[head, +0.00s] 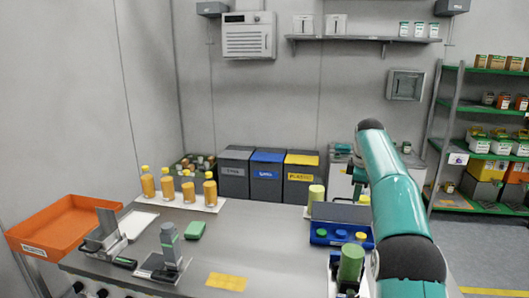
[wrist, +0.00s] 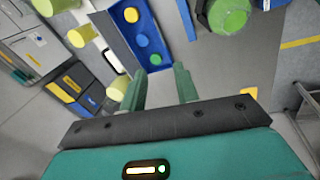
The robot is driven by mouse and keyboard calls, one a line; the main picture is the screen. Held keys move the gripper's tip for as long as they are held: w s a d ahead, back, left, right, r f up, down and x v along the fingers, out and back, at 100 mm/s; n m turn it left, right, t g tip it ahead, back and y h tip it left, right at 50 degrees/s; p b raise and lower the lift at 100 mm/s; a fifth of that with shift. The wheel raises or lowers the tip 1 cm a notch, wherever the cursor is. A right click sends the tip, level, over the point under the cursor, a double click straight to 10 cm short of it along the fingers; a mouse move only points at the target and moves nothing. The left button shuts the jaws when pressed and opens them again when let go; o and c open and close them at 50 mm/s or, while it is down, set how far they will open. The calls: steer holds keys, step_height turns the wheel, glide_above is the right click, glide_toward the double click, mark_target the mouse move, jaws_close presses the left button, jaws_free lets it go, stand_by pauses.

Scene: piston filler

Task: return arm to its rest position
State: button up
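My teal arm (head: 392,190) rises at the right of the head view and reaches out over the table. Its gripper end is hidden from that view. In the wrist view my gripper (wrist: 160,74) shows two green fingers spread apart with nothing between them. Beyond the fingertips lies a blue tray (wrist: 112,32) with yellow, blue and green caps; the fingers look clear of it. The same blue tray (head: 318,243) is on the table beside my arm in the head view.
Several yellow bottles (head: 187,192) stand at the table's back left. An orange bin (head: 62,225) is at far left. A green-topped cylinder (head: 350,264) stands close beside my arm. Grey, blue and yellow-lidded bins (head: 266,177) are behind the table. Shelving (head: 455,115) is at right.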

steer(key=s+a+r+m+t, duration=0.1)
steer(key=s+a+r+m, duration=0.15)
steer(key=s, duration=0.55)
steer(key=s+a+r+m, duration=0.2)
steer(key=s+a+r, duration=0.2)
steer(key=s, duration=0.3)
steer(key=s+a+r+m+t, duration=0.1)
steer(key=s+a+r+m, duration=0.2)
steer(key=s, duration=0.5)
steer(key=s+a+f+m, duration=0.1)
steer(key=s+f+m, duration=0.1)
steer(key=s+f, duration=0.2)
steer(key=s+a+f+m, duration=0.2)
steer(key=s+f, duration=0.2)
steer(key=s, duration=0.7)
steer(key=s+a+f+m+t, duration=0.1)
steer(key=s+f+m, duration=0.1)
steer(key=s+f, duration=0.3)
steer(key=s, duration=0.3)
steer(key=shift+a, duration=0.15)
steer(key=shift+d+f, duration=0.1)
steer(key=shift+d, duration=0.1)
